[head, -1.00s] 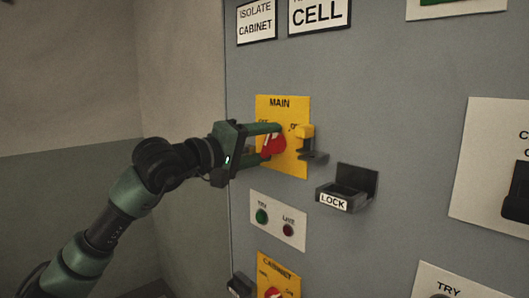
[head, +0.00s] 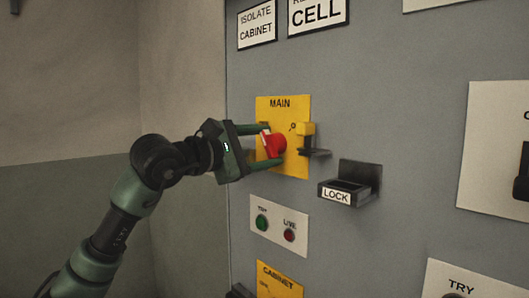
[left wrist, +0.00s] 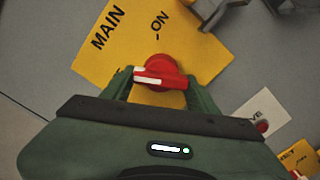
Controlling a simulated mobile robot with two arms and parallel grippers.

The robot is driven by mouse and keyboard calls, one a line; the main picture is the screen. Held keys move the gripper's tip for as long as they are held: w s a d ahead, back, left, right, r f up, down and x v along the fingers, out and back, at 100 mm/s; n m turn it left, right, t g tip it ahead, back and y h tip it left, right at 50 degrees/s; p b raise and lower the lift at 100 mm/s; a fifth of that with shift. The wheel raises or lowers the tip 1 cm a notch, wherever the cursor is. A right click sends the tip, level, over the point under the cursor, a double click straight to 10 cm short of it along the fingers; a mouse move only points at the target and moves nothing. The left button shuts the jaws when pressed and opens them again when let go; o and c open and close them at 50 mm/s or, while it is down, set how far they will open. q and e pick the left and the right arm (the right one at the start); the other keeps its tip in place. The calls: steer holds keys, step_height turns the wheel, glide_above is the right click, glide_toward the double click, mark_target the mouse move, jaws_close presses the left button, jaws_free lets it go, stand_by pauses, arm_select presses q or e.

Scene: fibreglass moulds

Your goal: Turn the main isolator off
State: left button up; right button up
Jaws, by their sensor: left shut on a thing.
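The main isolator is a red rotary handle (head: 277,144) with a white stripe, on a yellow plate (head: 283,169) marked MAIN. My left gripper (head: 268,146) reaches in from the left and is shut on the handle, one finger above and one below. In the left wrist view the red handle (left wrist: 160,78) lies crosswise between the fingertips (left wrist: 158,84), its white stripe toward the left finger. The ON label shows clear of the handle; the OFF label is mostly hidden by a finger. In the head view the handle's upper end leans left. My right gripper is not in view.
A yellow-tipped bracket (head: 308,139) juts from the plate's right edge. A dark LOCK box (head: 350,184) sticks out further right. Below are a panel with green and red lamps (head: 279,226) and a yellow CABINET plate (head: 279,282).

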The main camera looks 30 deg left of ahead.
arm_select(q)
steer(key=shift+f+n+b, duration=0.1)
steer(key=shift+n+b, duration=0.2)
steer(key=shift+n, duration=1.3)
steer(key=o, duration=1.4)
steer(key=b+v, duration=0.3)
steer(key=v, duration=0.4)
steer(key=shift+s+a, duration=0.1)
steer(key=shift+s, duration=0.25)
